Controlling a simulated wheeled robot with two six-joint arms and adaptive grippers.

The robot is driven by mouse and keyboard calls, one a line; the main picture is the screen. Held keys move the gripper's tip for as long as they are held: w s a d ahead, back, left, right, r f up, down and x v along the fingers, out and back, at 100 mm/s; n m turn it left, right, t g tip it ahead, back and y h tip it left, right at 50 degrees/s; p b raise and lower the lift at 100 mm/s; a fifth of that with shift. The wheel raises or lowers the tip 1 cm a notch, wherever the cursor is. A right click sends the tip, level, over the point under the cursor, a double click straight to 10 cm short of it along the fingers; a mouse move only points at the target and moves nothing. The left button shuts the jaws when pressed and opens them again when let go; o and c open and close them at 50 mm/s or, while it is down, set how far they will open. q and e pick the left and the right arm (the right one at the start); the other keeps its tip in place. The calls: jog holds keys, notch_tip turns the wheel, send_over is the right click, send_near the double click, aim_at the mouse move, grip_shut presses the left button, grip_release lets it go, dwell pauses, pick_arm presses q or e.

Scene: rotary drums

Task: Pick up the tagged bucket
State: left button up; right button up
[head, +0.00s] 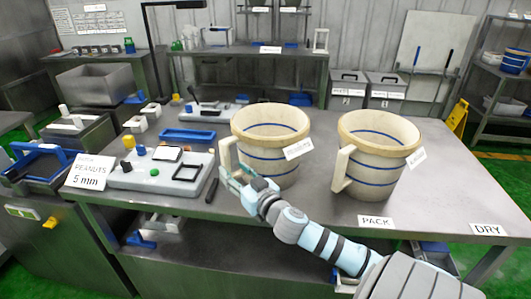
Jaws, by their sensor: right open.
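Two cream buckets with blue bands stand upright on the metal table. The left bucket (266,150) has a white tag (299,148) on its right side, with text too small to read. The right bucket (383,160) also has a white tag (416,158) at its right edge. Each has a cream handle on its left side. My right gripper (236,180) is open at the left bucket's handle (227,153), overlapping its lower part. I cannot tell whether the fingers touch it or surround it. My left gripper is out of view.
The table (300,225) carries PACK (375,222) and DRY (488,230) signs at its front right. A grey panel (161,172) with small parts, a blue tray (187,138) and a "PEANUTS 5 mm" sign (89,172) are at left. The table's right end is clear.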

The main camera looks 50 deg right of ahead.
aim_at(228, 162)
jog(key=w, duration=0.1)
jog(key=w+p, duration=0.1)
jog(key=w, duration=0.1)
jog(key=w+d, duration=0.1)
jog(key=w, duration=0.1)
jog(key=shift+w+r, duration=0.2)
jog(key=shift+r, duration=0.15)
jog(key=shift+w+f, duration=0.15)
jog(key=shift+w, duration=0.2)
jog(key=shift+s+d, duration=0.1)
grip_shut()
